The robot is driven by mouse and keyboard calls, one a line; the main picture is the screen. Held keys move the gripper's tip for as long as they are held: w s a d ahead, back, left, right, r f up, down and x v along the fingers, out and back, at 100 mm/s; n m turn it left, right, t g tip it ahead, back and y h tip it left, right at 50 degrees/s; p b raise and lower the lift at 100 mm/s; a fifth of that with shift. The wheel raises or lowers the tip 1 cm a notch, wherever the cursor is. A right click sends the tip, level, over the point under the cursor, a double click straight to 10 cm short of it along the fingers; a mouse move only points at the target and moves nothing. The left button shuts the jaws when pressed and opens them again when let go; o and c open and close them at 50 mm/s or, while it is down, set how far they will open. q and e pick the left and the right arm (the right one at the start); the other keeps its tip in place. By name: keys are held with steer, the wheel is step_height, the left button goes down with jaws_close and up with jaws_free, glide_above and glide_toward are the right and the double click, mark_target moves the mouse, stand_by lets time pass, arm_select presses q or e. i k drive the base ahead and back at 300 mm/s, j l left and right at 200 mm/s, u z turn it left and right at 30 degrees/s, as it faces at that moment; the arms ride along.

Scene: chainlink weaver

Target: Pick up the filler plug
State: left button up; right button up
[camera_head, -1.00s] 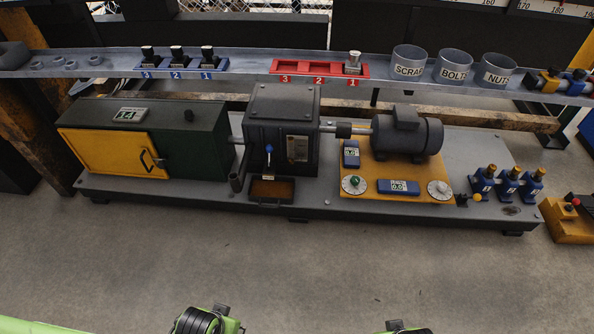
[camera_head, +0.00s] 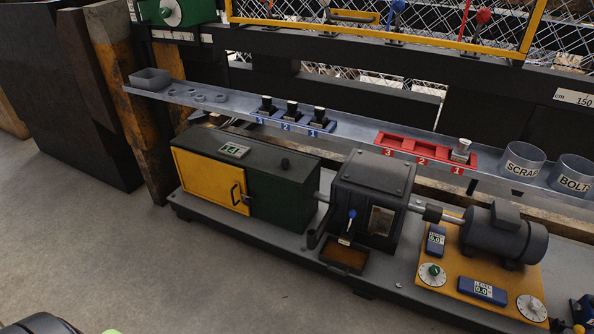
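No part is labelled as the filler plug, so I cannot tell for certain which one it is. At the bottom left edge a dark rounded piece and a bit of lime green show, apparently parts of my own arm. Neither gripper's fingers show.
A grey shelf behind the machine carries a blue rack (camera_head: 291,121) with several black-topped pieces, a red rack (camera_head: 425,153) with one silver-topped piece in slot 1, and SCRAP (camera_head: 522,163) and BOLTS (camera_head: 571,174) cups. A motor (camera_head: 503,235) stands right. The floor in front is clear.

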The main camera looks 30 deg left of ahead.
mark_target(285, 165)
steer(key=i+j+u, duration=0.2)
steer(key=i+u, duration=0.15)
steer(key=i+j+u, duration=0.1)
steer(key=i+u, duration=0.2)
steer(key=i, duration=0.2)
